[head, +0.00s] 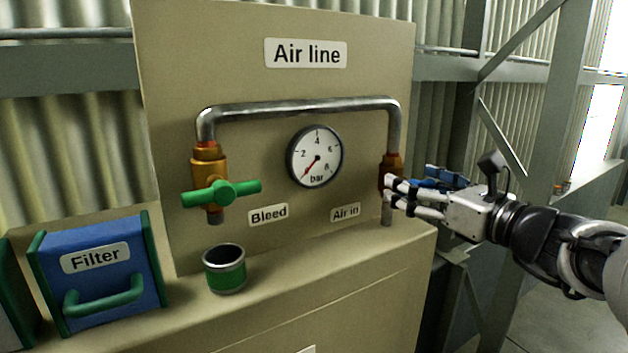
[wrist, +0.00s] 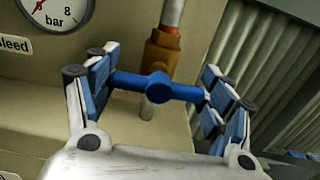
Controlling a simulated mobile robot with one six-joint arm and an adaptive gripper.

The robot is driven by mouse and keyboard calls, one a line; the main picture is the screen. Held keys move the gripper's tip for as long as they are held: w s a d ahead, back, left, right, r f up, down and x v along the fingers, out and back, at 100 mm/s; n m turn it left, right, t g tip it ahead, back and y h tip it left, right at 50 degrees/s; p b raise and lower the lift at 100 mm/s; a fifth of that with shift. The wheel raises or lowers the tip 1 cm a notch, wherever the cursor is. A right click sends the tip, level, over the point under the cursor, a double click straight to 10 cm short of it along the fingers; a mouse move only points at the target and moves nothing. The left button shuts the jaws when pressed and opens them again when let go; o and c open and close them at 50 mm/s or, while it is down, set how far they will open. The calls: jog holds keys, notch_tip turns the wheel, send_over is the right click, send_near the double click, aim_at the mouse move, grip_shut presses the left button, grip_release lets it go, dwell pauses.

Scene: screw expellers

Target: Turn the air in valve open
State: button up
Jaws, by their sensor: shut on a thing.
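The air in valve has a brass body (wrist: 161,55) on the pipe at the right of the panel, above the "Air in" label (head: 345,212). Its blue bar handle (wrist: 157,87) lies crosswise to the pipe in the wrist view. My gripper (wrist: 155,90) is shut on the handle, with blue-padded fingers at the bar's two ends. In the head view my gripper (head: 402,188) comes from the right and hides most of the handle. The gauge (head: 315,157) needle points to the lower left, at the low end of the scale.
The bleed valve with a green handle (head: 222,192) is at the left, its handle crosswise to its pipe. A green-banded cup (head: 225,269) stands below it on the ledge. A blue filter box (head: 97,270) is at the far left.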

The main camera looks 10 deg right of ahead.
jog(key=shift+b, duration=0.3)
jog(key=n+b, duration=0.2)
jog(key=b, duration=0.1)
jog(key=n+b, duration=0.1)
jog(key=shift+a+f+n+b, duration=0.1)
jog(key=shift+f+n+b, duration=0.2)
jog(key=shift+b, duration=0.1)
jog(key=n+b, duration=0.5)
jog(key=b, duration=0.2)
jog(key=shift+n, duration=0.3)
jog(key=n+b, duration=0.5)
jog(key=shift+a+b, duration=0.1)
jog(key=shift+b, duration=0.3)
jog(key=shift+s+n+b, duration=0.1)
jog(key=shift+n+b, duration=1.45)
jog(key=shift+n, duration=0.35)
jog(key=shift+r, duration=0.1)
jog(key=o, duration=1.1)
